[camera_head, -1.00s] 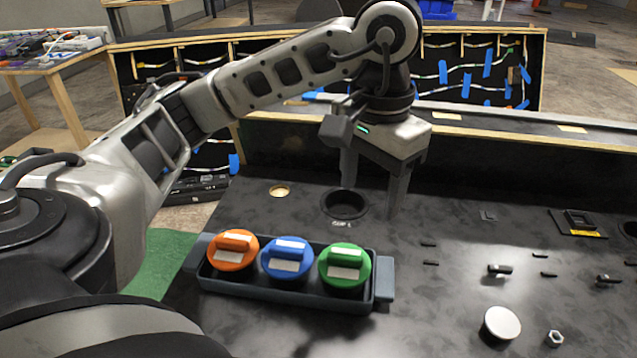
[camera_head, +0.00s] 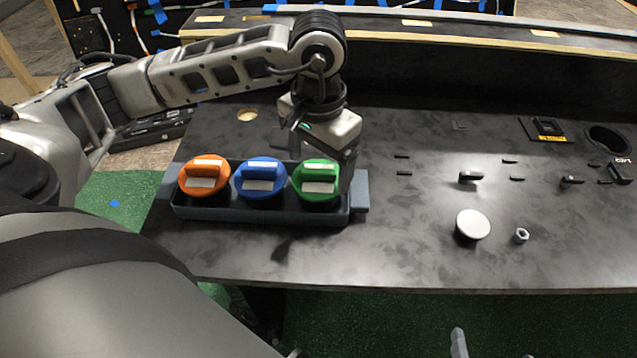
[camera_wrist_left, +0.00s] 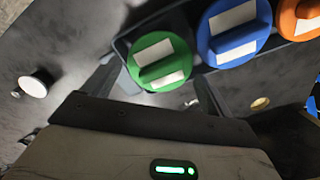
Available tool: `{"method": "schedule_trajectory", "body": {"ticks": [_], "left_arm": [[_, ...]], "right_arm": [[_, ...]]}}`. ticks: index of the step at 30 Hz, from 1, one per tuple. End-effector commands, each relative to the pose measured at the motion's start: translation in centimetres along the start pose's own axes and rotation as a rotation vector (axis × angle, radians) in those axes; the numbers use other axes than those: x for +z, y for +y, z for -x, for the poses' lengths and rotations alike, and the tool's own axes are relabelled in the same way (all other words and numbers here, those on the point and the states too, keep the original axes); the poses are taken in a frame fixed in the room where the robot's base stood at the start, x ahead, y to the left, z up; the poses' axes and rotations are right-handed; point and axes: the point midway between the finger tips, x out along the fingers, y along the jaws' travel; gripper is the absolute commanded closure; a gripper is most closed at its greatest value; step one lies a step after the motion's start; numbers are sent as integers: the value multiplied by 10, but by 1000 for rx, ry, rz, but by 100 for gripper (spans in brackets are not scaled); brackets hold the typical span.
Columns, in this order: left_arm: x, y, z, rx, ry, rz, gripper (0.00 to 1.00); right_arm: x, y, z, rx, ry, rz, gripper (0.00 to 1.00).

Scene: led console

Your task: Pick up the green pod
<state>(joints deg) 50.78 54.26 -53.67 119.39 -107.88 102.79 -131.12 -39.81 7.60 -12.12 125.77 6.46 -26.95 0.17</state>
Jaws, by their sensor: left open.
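The green pod (camera_head: 318,190) is a round cap with a raised bar and white labels. It sits at the right end of a dark tray (camera_head: 260,212), beside the blue pod (camera_head: 261,190) and the orange pod (camera_head: 204,190). My left gripper (camera_head: 322,162) is open, pointing down at the green pod, with a finger on either side of its far part. In the left wrist view the green pod (camera_wrist_left: 160,62) shows beyond the open fingers (camera_wrist_left: 155,85), and nothing is held. I cannot tell whether a finger touches it.
The tray stands on a black console top (camera_head: 400,250). To the right are a white round knob (camera_head: 473,225), a small nut (camera_head: 521,235), several small dark parts and a round hole (camera_head: 608,140). A raised back wall (camera_head: 480,75) bounds the console.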

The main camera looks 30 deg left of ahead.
Motion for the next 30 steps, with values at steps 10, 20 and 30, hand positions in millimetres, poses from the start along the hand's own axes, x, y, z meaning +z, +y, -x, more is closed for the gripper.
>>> {"method": "schedule_trajectory", "body": {"ticks": [10,20,30], "left_arm": [[0,0,-32,1,0,-1,15],[0,0,-31,1,1,-1,41],[-1,0,-25,0,4,-1,41]], "right_arm": [[0,1,-1,3,-1,4,0],[1,1,-1,3,-4,4,0],[5,0,0,2,-13,1,0]]}}
